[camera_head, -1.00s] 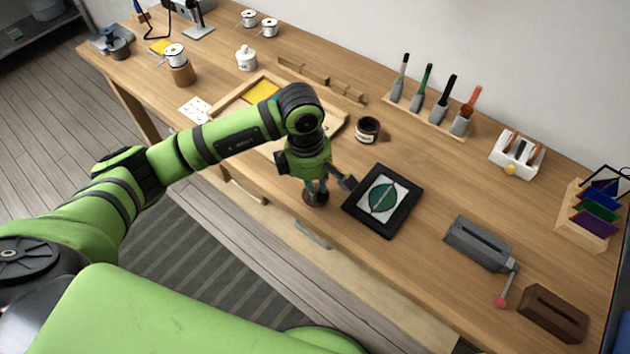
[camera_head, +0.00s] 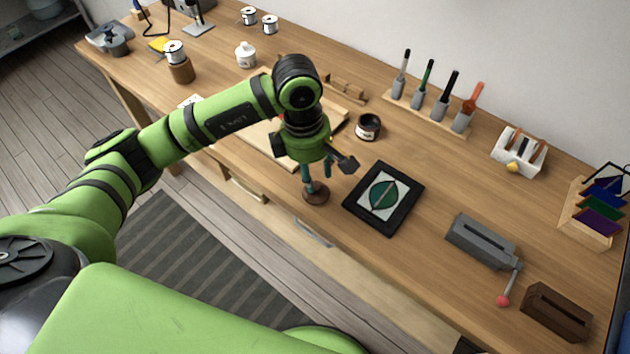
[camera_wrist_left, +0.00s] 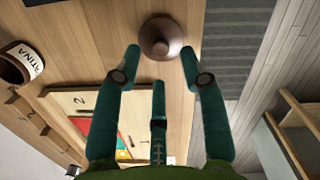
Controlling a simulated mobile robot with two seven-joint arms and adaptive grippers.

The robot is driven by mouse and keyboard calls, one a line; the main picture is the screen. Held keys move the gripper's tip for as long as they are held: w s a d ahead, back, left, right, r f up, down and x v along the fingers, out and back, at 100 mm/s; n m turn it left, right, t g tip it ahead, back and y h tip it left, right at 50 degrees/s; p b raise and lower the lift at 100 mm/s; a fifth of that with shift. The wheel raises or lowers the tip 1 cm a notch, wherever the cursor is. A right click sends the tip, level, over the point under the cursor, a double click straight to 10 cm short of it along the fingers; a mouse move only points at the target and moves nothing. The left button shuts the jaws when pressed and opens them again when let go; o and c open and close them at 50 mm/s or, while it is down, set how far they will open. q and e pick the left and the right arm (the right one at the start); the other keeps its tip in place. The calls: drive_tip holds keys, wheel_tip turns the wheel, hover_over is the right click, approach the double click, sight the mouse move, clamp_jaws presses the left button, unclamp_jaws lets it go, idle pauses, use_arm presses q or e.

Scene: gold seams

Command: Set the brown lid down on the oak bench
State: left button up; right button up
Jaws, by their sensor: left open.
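The brown lid (camera_head: 315,194), a round disc with a knob, lies flat on the oak bench (camera_head: 420,260) near its front edge. It also shows in the left wrist view (camera_wrist_left: 161,38), knob facing the camera. My left gripper (camera_head: 316,177) is open and empty, with its teal fingers just above and behind the lid, apart from it as far as I can see. In the left wrist view its fingertips (camera_wrist_left: 161,56) are spread wide with nothing between them. The open dark jar (camera_head: 367,127) stands behind, labelled "PATINA" in the wrist view (camera_wrist_left: 20,65). My right gripper is not in view.
A black-framed panel (camera_head: 383,198) lies close right of the lid. A wooden tray (camera_head: 262,148) lies behind-left, partly hidden by my arm. A grey vise-like tool (camera_head: 482,242) and a brown block (camera_head: 556,312) are farther right. A tool rack (camera_head: 428,112) stands at the back.

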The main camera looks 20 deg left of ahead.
use_arm(q)
wheel_tip(320, 180, up, 8)
drive_tip(key=b, duration=0.1)
drive_tip(key=shift+a+b, duration=0.35)
drive_tip(key=shift+a, duration=0.1)
